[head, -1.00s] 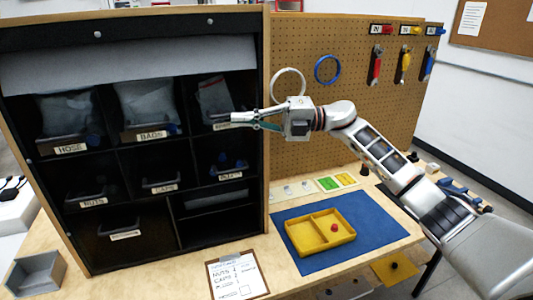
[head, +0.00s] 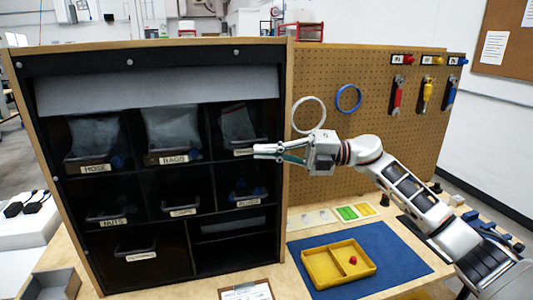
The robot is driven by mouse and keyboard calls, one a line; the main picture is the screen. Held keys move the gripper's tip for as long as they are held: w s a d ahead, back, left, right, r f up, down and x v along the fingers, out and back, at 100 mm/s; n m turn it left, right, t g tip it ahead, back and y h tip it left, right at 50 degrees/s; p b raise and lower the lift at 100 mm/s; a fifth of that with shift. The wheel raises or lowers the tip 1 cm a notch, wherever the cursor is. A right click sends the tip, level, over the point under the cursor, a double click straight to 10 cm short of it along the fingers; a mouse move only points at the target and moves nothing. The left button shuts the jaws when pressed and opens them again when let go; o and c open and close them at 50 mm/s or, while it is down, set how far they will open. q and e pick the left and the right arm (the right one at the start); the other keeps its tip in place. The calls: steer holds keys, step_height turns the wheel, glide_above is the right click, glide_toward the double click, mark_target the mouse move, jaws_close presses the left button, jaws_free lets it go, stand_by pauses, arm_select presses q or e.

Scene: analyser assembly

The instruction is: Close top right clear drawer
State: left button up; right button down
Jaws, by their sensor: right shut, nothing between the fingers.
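The dark cabinet (head: 166,51) stands at the left, with labelled clear drawers in rows. The top right clear drawer (head: 237,125) holds a pale bag, and its front label is partly hidden by my right gripper (head: 256,151). How far that drawer sits out is hard to tell. My right gripper is shut and empty, pointing left, its fingertips at the right end of the drawer's front. Whether the tips touch the drawer cannot be told. My left gripper is not in view.
The HOSE drawer (head: 92,165) and BAGS drawer (head: 172,157) are in the same row. A pegboard (head: 400,140) with hanging tools stands behind my right arm. A yellow tray (head: 318,283) with a red piece lies on a blue mat (head: 405,262).

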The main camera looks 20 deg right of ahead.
steer(key=s+v, duration=0.1)
steer(key=v, duration=0.9)
steer(key=shift+s, duration=0.3)
steer(key=shift+f, duration=0.1)
stand_by(0.3)
